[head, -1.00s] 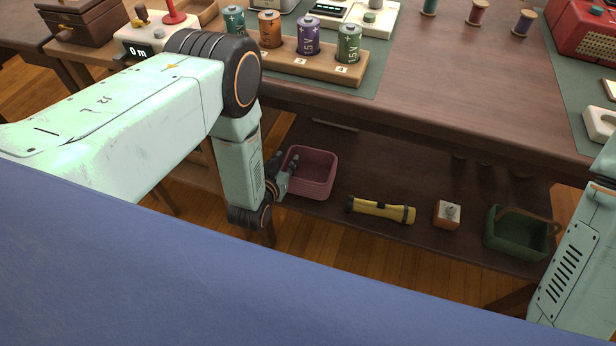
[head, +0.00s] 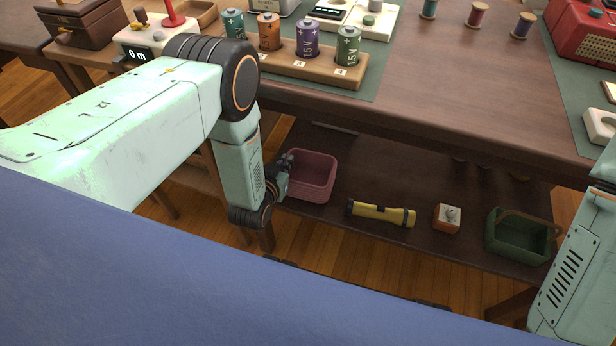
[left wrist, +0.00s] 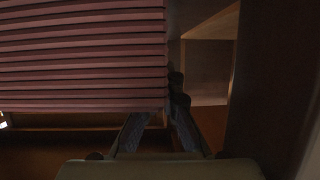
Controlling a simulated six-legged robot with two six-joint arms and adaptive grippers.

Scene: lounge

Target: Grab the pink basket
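The pink basket (head: 316,172) stands on the dark lower shelf under the table. My left gripper (head: 284,172) is at its left wall, near the rim. In the left wrist view the basket's ribbed wall (left wrist: 80,55) fills the upper left. There the fingers of my left gripper (left wrist: 163,108) are drawn close together at the wall's edge, one passing behind it and one beside it. The gripper looks shut on the basket's wall; the contact itself is dark. My right gripper is out of view; only part of my right arm shows at the right edge.
A table leg (head: 265,235) stands near my left gripper.

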